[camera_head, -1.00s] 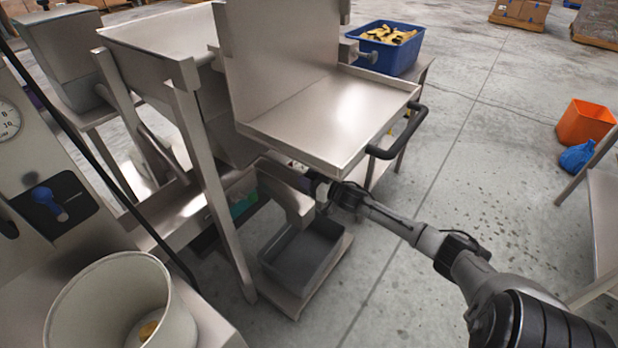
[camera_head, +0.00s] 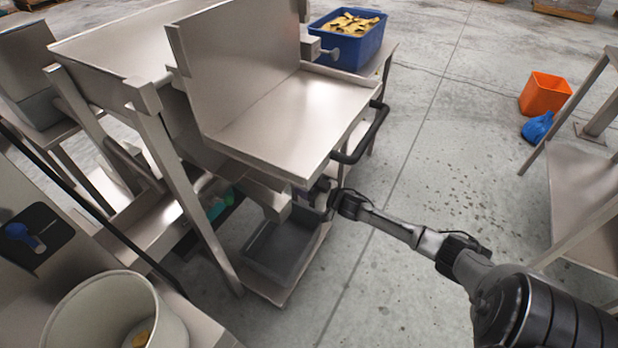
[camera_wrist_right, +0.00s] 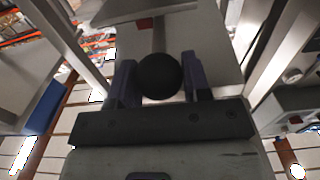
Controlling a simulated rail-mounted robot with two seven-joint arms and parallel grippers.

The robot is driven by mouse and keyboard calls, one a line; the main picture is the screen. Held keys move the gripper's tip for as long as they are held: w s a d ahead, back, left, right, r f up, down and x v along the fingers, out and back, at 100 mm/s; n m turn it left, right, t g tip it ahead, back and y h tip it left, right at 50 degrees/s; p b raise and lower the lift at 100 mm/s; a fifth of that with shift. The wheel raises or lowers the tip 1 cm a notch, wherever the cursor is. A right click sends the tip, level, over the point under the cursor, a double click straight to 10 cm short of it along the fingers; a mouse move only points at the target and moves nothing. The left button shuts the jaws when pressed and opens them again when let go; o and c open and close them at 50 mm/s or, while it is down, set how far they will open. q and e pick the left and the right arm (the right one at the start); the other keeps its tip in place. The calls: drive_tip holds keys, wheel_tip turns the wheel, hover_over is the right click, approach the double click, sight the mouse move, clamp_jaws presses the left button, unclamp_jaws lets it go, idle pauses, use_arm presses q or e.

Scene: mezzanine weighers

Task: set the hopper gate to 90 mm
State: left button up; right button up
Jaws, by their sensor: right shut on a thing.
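The steel hopper (camera_head: 135,45) stands on a frame at the left of the head view. A steel tray (camera_head: 290,120) with a black bar handle (camera_head: 365,135) juts out in front of it. My right gripper (camera_head: 325,195) is low under the tray's near corner and partly hidden by it. In the right wrist view, my right gripper (camera_wrist_right: 159,82) has a dark finger on each side of a round black knob (camera_wrist_right: 160,76) on a rod and is shut on it. I cannot make out the gate plate or any millimetre scale. My left gripper is not in view.
A grey bin (camera_head: 280,262) sits on a low shelf below the gripper. A blue crate of yellowish pieces (camera_head: 335,55) stands behind the tray. A cream bucket (camera_head: 75,320) is at near left.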

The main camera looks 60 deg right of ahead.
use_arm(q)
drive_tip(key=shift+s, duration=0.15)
use_arm(e)
drive_tip(key=shift+r, duration=0.1)
drive_tip(key=o, duration=1.2)
drive_tip(key=shift+s, duration=0.25)
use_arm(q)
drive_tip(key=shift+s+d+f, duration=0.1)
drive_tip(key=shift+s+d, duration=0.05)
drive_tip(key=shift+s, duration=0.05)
use_arm(e)
drive_tip(key=shift+o, duration=0.2)
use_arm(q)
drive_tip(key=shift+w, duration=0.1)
use_arm(e)
drive_tip(key=shift+w, duration=0.1)
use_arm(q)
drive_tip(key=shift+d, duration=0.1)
